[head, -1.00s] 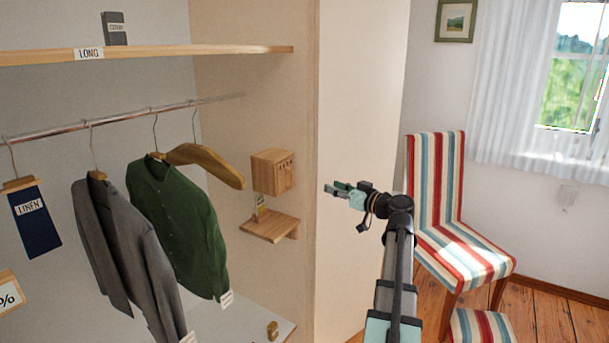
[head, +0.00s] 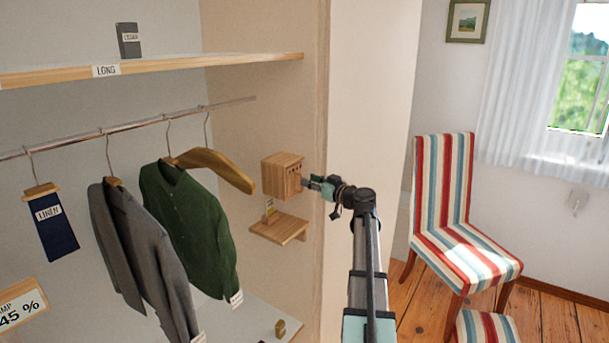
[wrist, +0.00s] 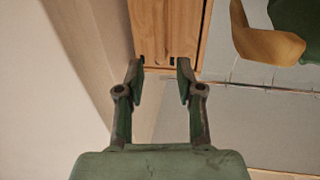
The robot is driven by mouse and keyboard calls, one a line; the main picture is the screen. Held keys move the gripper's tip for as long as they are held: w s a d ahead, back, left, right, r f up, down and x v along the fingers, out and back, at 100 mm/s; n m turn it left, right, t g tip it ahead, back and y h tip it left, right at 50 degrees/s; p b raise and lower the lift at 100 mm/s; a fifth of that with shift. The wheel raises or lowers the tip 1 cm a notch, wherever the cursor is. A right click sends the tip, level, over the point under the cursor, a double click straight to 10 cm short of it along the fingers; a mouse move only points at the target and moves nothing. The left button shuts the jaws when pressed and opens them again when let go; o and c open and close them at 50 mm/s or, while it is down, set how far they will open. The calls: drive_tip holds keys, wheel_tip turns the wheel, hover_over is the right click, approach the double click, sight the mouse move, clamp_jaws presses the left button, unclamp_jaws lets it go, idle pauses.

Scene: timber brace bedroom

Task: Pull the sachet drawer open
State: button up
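The small light-wood box (head: 277,176) with the sachet drawer is fixed to the closet's side wall, with small dark holes in its front. My gripper (head: 312,183) is at the right of this box, close to its front face. No drawer stands out visibly from the box.
A small wooden shelf (head: 279,229) with a tagged item sits just below the box. A wooden hanger (head: 216,166), a green cardigan (head: 190,225) and a grey jacket (head: 140,250) hang to the left. A striped chair (head: 445,210) stands at the right.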

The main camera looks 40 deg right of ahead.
sight(293, 173)
drive_tip(key=shift+w+a+p, duration=0.2)
drive_tip(key=shift+w+p, duration=0.15)
drive_tip(key=shift+w, duration=1.35)
clamp_jaws()
